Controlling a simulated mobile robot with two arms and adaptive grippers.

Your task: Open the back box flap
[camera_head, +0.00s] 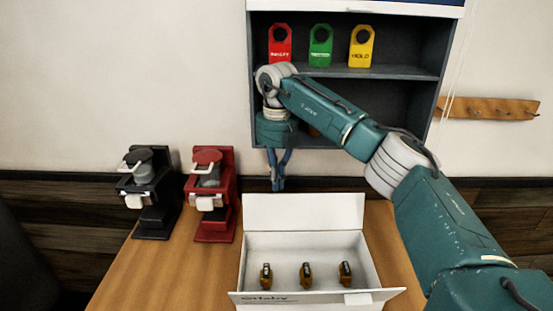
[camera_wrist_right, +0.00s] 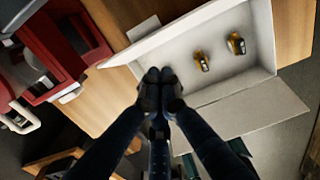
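The white open box (camera_head: 372,268) sits on the table. Its back flap (camera_head: 303,212) stands up along the far edge. Three small amber and black parts (camera_head: 306,274) lie in the box. My right gripper (camera_head: 277,186) points down, its tips just above the flap's top edge toward the left; I cannot tell whether they touch it. In the right wrist view the fingertips (camera_wrist_right: 160,88) are together with nothing visible between them. The box (camera_wrist_right: 268,30) lies beyond them, with two of the parts (camera_wrist_right: 235,44) showing. My left gripper is out of view.
A black brewer (camera_head: 152,195) and a red brewer (camera_head: 212,195) stand left of the box. A dark shelf (camera_head: 400,100) with red, green and yellow tags (camera_head: 320,45) hangs behind. A wooden peg rail (camera_head: 490,108) is on the wall. The table's front left (camera_head: 165,275) is clear.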

